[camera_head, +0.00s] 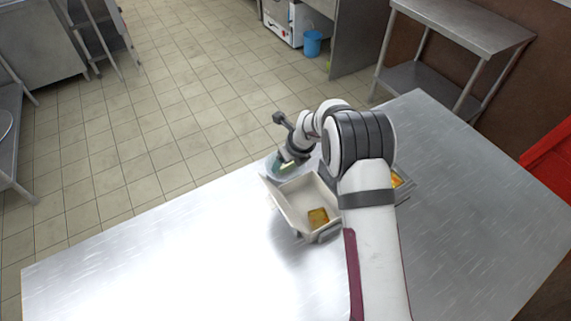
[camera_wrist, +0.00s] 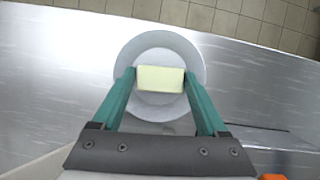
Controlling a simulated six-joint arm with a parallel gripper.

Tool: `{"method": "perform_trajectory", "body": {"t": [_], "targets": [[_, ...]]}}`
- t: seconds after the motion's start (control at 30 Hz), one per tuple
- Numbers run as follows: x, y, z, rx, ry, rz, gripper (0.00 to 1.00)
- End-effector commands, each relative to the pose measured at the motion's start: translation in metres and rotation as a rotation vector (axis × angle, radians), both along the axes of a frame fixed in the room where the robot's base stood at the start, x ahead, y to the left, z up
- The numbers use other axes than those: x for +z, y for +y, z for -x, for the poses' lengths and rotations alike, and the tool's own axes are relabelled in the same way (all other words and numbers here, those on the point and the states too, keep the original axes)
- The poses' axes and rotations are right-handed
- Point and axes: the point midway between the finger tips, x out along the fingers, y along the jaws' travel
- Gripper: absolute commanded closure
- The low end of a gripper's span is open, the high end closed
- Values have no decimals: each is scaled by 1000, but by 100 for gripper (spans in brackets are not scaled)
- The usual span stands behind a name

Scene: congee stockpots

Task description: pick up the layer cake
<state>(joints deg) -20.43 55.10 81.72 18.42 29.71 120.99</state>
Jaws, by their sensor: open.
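A pale yellow block (camera_wrist: 160,79), which looks like the layer cake, sits on a round white plate (camera_wrist: 160,45) in the wrist view. My gripper (camera_wrist: 160,85) is open, with one teal finger at each side of the block. The finger tips are close to its left and right sides; I cannot tell whether they touch. In the head view my gripper (camera_head: 287,163) is over the plate at the table's far edge, and my arm hides part of this area.
A white bin (camera_head: 290,193) with a golden-brown block (camera_head: 318,217) inside stands beside the plate. Another container (camera_head: 404,184) with orange contents is partly hidden behind my arm. The metal table (camera_head: 150,270) is clear at the left.

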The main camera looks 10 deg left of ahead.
Motion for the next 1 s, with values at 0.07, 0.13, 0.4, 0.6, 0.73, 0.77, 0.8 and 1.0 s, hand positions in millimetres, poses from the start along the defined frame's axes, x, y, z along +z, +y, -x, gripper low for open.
{"method": "perform_trajectory", "body": {"t": [0.07, 0.13, 0.4, 0.6, 0.73, 0.77, 0.8, 1.0], "targets": [[0, 0, 0, 0, 0, 0, 24], [0, 0, 0, 0, 0, 0, 33], [1, -1, 0, 0, 0, 0, 82], [1, 0, 0, 0, 0, 0, 88], [14, 0, 0, 1, -2, -1, 88], [21, 0, -1, 1, -3, -1, 88], [32, 0, -1, 0, -4, -2, 88], [83, 0, -1, 1, -4, -1, 88]]}}
